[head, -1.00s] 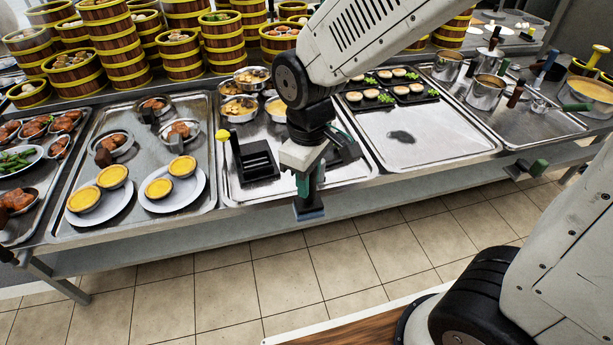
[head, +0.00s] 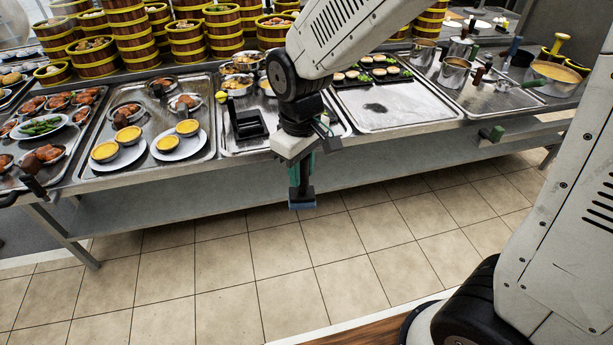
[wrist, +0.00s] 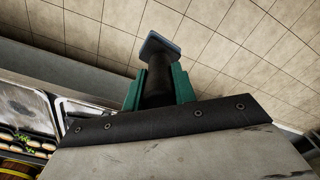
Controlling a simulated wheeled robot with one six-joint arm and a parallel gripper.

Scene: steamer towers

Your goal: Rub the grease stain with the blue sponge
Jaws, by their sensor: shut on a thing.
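My gripper (head: 301,178) hangs in front of the steel counter, over the tiled floor. Its green fingers are shut on the dark handle of the blue sponge (head: 303,201), whose blue pad points down. In the wrist view the sponge (wrist: 160,50) sits beyond the green fingers, with floor tiles behind it, touching nothing else. The grease stain (head: 376,108) is a dark smudge on the bare steel tray (head: 415,108), right of my gripper and farther back.
Left trays hold yellow tarts (head: 187,127) on white plates and bowls of food. A black holder (head: 249,126) stands in the tray behind my arm. Steel pots (head: 453,73) stand at right, and steamer towers (head: 129,36) at back. A green-ended handle (head: 494,133) juts from the counter's front edge.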

